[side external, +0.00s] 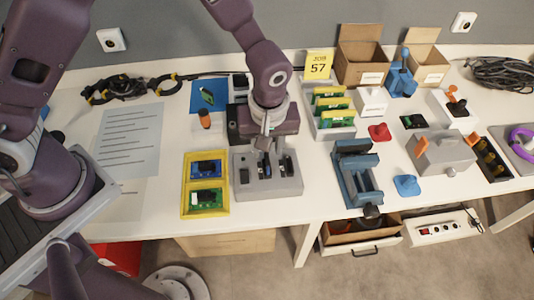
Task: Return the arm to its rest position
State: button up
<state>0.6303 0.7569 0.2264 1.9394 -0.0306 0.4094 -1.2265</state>
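My gripper (264,143) points down over the grey slotted block (284,187) at the middle of the table. Dark parts stand in slots of that block, just below and beside the fingertips. The fingers are small and partly hidden by the wrist, so I cannot tell whether they are open or shut, or whether they touch a part. My arm reaches down to it from the top of the picture.
A yellow tray (186,211) with blue and green boards lies left of the block. A blue vise-like fixture (345,176) stands right. A rack with green boards (341,132) and open cartons (360,70) stand behind. Paper sheets (128,138) lie left. An open drawer (340,240) hangs below.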

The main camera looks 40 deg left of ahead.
jog(key=s+a+r+m+t+h, duration=0.1)
jog(key=s+a+r+m, duration=0.2)
jog(key=r, duration=0.7)
jog(key=s+a+r+t+h, duration=0.15)
jog(key=a+r, duration=0.25)
jog(key=r, duration=0.5)
jog(key=s+a+r+m+t, duration=0.1)
jog(key=s+a+r+m, duration=0.2)
jog(key=s, duration=0.4)
jog(key=s+a+r+m+t+y, duration=0.1)
jog(key=s+a+r+m, duration=0.2)
jog(key=s, duration=0.5)
jog(key=shift+s+a+r, duration=0.15)
jog(key=shift+a+r, duration=0.15)
jog(key=shift+a, duration=0.4)
